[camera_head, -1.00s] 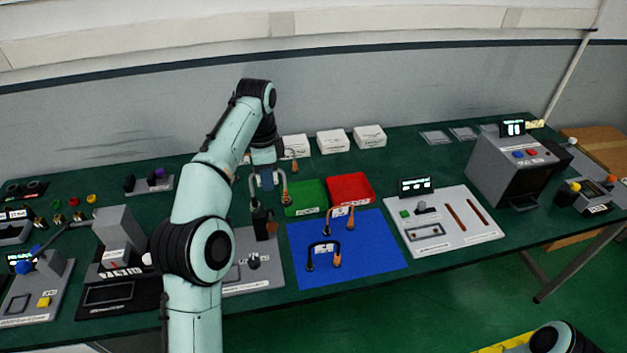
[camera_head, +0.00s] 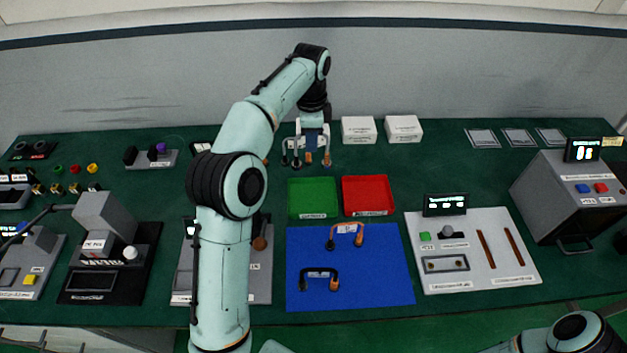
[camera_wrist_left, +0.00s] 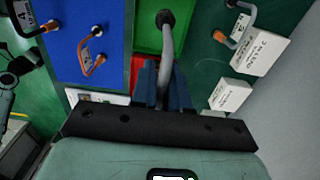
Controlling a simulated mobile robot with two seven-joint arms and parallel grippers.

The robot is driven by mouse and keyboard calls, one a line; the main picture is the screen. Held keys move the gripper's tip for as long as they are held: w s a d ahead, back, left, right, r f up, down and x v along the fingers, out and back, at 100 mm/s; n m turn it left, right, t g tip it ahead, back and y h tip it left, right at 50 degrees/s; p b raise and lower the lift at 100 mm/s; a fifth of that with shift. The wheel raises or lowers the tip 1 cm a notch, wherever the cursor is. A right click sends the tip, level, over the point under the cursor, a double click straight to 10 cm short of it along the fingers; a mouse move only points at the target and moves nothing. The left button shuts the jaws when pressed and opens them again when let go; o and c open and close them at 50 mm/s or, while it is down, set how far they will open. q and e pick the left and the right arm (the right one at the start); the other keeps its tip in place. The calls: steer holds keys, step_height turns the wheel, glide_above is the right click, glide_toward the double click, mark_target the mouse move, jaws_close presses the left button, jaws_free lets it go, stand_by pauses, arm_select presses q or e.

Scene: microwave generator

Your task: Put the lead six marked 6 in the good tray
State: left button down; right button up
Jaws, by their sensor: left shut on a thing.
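My left gripper (camera_head: 312,140) is shut on a grey lead (camera_wrist_left: 168,50), above the table behind the trays. In the left wrist view, the lead runs out from between the blue fingers (camera_wrist_left: 163,88) to a dark end. No number on it can be read. The green tray (camera_head: 313,198), which I take as the good tray, is in front of the gripper and looks empty. Its label is too small to read. An orange lead (camera_head: 359,235) and a black lead (camera_head: 334,284), both labelled, lie on the blue mat (camera_head: 385,285). My right gripper is out of view.
The red tray (camera_head: 368,194) is right beside the green one and looks empty. White boxes (camera_head: 358,130) stand at the back. Another lead (camera_wrist_left: 222,38) lies near them. A grey panel (camera_head: 500,272) is right of the mat, with a microwave-like device (camera_head: 565,190) beyond.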

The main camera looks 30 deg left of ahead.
arm_select(q)
step_height(320, 180, down, 15)
steer(key=b, duration=0.2)
steer(key=shift+f+b, duration=0.2)
steer(key=shift+b, duration=0.2)
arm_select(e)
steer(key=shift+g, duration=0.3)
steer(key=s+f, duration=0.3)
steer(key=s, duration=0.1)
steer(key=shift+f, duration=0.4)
arm_select(q)
steer(key=shift+w+f, duration=0.1)
steer(key=shift+w, duration=0.1)
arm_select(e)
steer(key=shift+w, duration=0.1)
arm_select(q)
steer(key=c, duration=1.5)
jaws_free()
steer(key=shift+f, duration=0.1)
steer(key=shift+c, duration=0.2)
steer(key=o, duration=0.4)
steer(key=shift+s, duration=0.1)
